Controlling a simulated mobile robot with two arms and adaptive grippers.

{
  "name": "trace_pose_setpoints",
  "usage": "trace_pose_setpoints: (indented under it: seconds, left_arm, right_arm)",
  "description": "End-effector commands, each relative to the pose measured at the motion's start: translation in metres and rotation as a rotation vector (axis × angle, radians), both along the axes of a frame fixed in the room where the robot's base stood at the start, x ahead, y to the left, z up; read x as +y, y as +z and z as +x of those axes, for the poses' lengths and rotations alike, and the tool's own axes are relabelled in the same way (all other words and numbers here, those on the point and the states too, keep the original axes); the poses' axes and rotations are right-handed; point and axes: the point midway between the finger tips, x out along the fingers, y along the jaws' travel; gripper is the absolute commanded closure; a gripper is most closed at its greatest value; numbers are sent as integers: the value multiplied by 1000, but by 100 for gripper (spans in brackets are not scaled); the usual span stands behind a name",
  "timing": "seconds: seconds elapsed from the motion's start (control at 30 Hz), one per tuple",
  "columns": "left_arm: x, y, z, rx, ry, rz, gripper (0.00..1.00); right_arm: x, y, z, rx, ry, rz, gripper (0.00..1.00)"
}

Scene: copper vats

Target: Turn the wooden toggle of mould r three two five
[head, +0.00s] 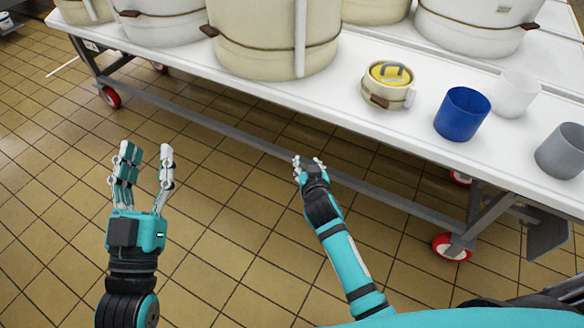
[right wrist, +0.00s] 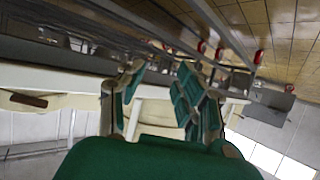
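Large cream moulds with brown cords stand on the white table in the head view. The nearest big mould (head: 270,40) has a wooden toggle (head: 208,31) at its left side. Other toggles show on the left mould (head: 165,22) and right mould (head: 475,27). A small cream mould (head: 398,94) holding something yellow has a wooden toggle (head: 379,101) at its front. No mould number is readable. My left gripper (head: 146,152) is open and empty over the floor. My right gripper (head: 309,162) is before the table edge, open and empty in the right wrist view (right wrist: 158,85), touching no mould.
A blue cup (head: 462,114), a white cup (head: 515,94) and a grey cup (head: 563,151) stand right of the small mould on the white table (head: 420,135). Metal legs and red wheels (head: 452,247) are below. The tiled floor (head: 60,190) is clear at left.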

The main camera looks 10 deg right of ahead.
Motion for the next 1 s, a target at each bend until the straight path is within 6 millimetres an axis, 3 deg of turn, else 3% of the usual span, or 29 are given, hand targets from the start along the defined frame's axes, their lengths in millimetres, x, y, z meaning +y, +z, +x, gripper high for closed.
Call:
trace_pose_setpoints:
  seconds: [0.2,0.4,0.83,1.0]
  left_arm:
    - [0,22,0,0,0,0,60]
    - [0,30,0,0,0,0,60]
    - [0,32,0,0,0,0,60]
    - [0,32,0,0,0,0,60]
  right_arm:
    - [28,-8,-4,14,18,292,65]
    - [41,-11,-7,17,6,480,65]
    - [45,-14,-8,16,-2,555,65]
    - [45,-13,-8,15,-2,552,44]
